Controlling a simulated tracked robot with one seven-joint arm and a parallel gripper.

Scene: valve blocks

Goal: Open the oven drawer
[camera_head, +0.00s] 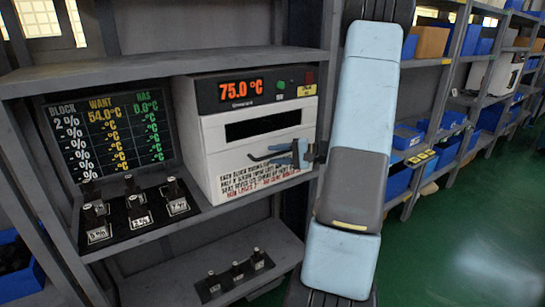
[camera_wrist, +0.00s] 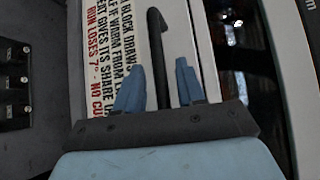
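The white oven (camera_head: 215,150) stands on the shelf, with a red 75.0 °C display and a dark window. Its drawer front seems to be the lower panel with printed text; I see no clear gap around it. A dark bar handle (camera_head: 262,157) sticks out from this front. My gripper (camera_head: 292,153) is at the handle's right end, its blue fingers apart. In the wrist view the handle (camera_wrist: 157,40) runs between the two fingertips of my gripper (camera_wrist: 159,78), with a finger on each side. I cannot tell whether either finger touches it.
A dark board (camera_head: 110,140) with WANT and HAS temperatures stands left of the oven. Several black valve blocks sit on a dark tray (camera_head: 125,228) in front of it, others on the lower shelf (camera_head: 170,272). Shelving with blue bins (camera_head: 405,137) lines the right; green floor is clear.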

